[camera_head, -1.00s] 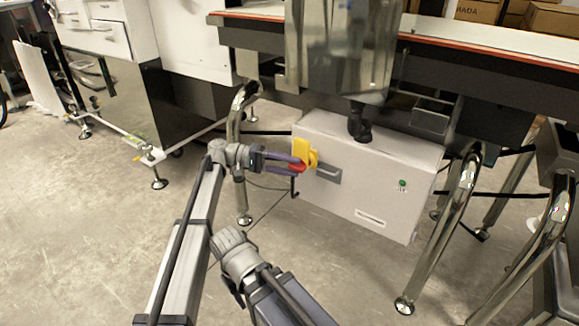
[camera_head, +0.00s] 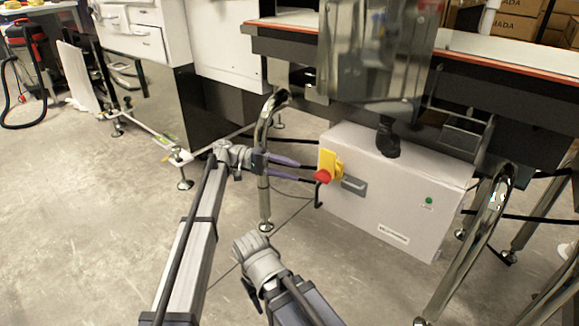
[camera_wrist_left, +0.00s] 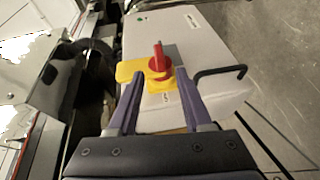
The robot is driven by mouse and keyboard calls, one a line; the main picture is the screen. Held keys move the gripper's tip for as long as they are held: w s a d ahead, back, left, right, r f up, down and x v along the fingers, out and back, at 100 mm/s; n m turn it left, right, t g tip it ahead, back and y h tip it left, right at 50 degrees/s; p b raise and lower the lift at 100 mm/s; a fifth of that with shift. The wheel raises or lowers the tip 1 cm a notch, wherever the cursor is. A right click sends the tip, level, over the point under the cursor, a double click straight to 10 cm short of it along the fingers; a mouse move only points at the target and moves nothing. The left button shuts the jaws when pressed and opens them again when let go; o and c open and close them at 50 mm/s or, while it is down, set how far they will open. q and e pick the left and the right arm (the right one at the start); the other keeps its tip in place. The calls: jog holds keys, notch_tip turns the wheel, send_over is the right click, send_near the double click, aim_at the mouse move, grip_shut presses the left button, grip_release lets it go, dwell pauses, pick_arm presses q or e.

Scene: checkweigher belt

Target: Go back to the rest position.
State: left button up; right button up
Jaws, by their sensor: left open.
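The grey-white control box (camera_head: 385,205) under the belt frame carries a yellow switch plate (camera_head: 330,160) with a red knob (camera_head: 322,176) at its left end. My left gripper (camera_head: 307,173) is open and empty, just left of the knob, fingers pointing at it. In the left wrist view, the red knob (camera_wrist_left: 159,63) and yellow plate (camera_wrist_left: 128,71) are just beyond the spread fingertips (camera_wrist_left: 159,82), with the knob roughly centred between them. The knob appears clear of both fingers. My right gripper does not show.
Bent metal legs (camera_head: 264,165) of the belt frame stand close beside my left gripper and right of the box. A black hooked bar (camera_wrist_left: 222,73) juts from the box near the fingers. The concrete floor (camera_head: 90,230) at left is open.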

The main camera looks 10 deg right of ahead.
pick_arm(q)
jog(key=s+a+f+n+t+y, duration=0.35)
jog(key=s+a+f, duration=0.4)
jog(key=a, duration=0.25)
jog(key=s+a+f+n+t+y, duration=0.2)
jog(key=s+a+f+t+y, duration=0.2)
jog(key=s+a+f, duration=0.35)
jog(key=s+a+f+n+t+y, duration=0.1)
jog(key=s+a+f+y, duration=0.2)
jog(key=a, duration=0.6)
jog(key=s+a+f+t+y, duration=0.15)
jog(key=s+a+y, duration=0.3)
jog(key=a, duration=0.45)
jog(key=s+d+r+m+g+p, duration=0.1)
jog(key=s+d+r+p, duration=0.15)
jog(key=r+p, duration=0.55)
jog(key=s+d+r+m+p, duration=0.15)
jog(key=d+r+p, duration=0.25)
jog(key=r+p, duration=0.4)
jog(key=s+d+r+m+g+p, duration=0.15)
jog(key=d+r+p, duration=0.25)
jog(key=r+p, duration=0.4)
notch_tip(320, 180, up, 34)
jog(key=p, duration=3.4)
jog(key=shift+s+t+y, duration=0.3)
jog(key=shift+s+t, duration=0.05)
jog(key=shift+t, duration=0.1)
jog(key=shift+a+f+n, duration=0.1)
jog(key=shift+a+n, duration=0.05)
jog(key=shift+n, duration=0.1)
